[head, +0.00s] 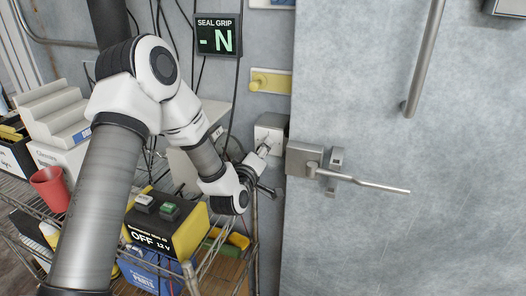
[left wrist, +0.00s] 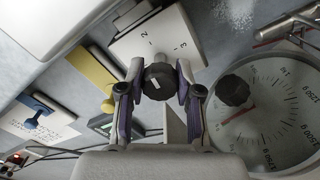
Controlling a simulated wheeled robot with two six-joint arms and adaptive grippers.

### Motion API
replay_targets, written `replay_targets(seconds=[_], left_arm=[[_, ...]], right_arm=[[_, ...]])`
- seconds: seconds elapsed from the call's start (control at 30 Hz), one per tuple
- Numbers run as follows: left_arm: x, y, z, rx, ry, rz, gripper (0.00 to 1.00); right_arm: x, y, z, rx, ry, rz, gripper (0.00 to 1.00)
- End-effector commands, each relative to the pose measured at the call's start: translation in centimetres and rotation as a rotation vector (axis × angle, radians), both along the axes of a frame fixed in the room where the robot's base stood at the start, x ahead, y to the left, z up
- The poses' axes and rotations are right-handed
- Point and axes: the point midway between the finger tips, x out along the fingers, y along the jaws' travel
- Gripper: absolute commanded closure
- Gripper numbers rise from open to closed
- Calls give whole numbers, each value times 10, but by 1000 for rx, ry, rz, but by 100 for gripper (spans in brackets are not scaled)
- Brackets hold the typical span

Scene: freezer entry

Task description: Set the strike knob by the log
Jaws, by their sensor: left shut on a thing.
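The strike knob (left wrist: 158,82) is a dark, ridged round knob on a white plate (left wrist: 153,42) printed with the numbers 2 and 3. My left gripper (left wrist: 159,76) is shut on it, with one finger on each side. I cannot tell which number the knob points to. In the head view, my left gripper (head: 263,151) reaches a pale box (head: 270,128) beside the freezer door, and hides the knob. A white card with small print (left wrist: 38,122) shows in the left wrist view; I cannot read whether it is the log. My right gripper is not in view.
The freezer door (head: 410,120) with its lever handle (head: 365,184) stands just right of the box. A "SEAL GRIP" display (head: 217,35) reads "- N". A wire cart (head: 205,265) with several items is below. A round gauge (left wrist: 265,110) is near my fingers.

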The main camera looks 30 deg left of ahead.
Motion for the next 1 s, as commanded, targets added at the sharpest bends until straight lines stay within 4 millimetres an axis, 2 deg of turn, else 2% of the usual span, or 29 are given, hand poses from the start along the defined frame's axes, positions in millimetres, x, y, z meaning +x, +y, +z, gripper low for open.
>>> replay_targets(seconds=[0.4,1.0], left_arm=[[0,0,0,338,79,2,100],[0,0,1,892,213,1,100]], right_arm=[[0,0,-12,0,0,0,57],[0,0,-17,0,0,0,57]])
